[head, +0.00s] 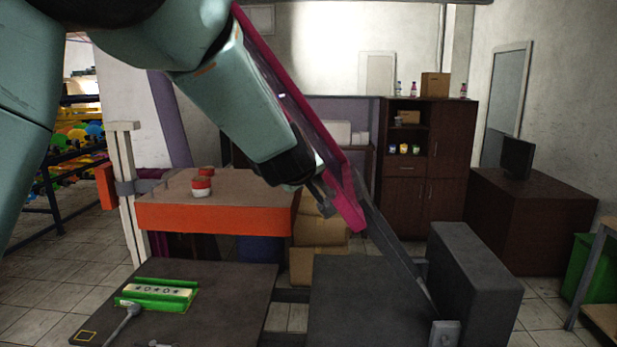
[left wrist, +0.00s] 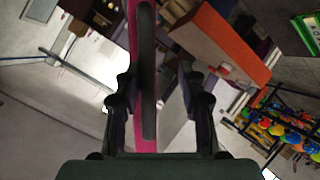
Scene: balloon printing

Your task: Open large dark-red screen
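The large dark-red screen (head: 347,198) is raised and steeply tilted over the printing machine, its lower end by a dark support arm. My left arm covers part of it in the head view. My left gripper (head: 318,192) is beside the screen's lower part. In the left wrist view, the fingers of my left gripper (left wrist: 157,75) stand apart, with a dark bar (left wrist: 147,70) and the screen's magenta edge (left wrist: 145,146) between them. The right finger shows a gap to the bar. Contact on the left side is unclear. My right gripper is out of view.
An orange-sided table (head: 215,221) with small red-and-white cans stands behind the dark machine plates. A green printing frame (head: 158,294) lies on the left plate. A dark block (head: 474,275) stands at the right. Cardboard boxes (head: 318,265) are behind.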

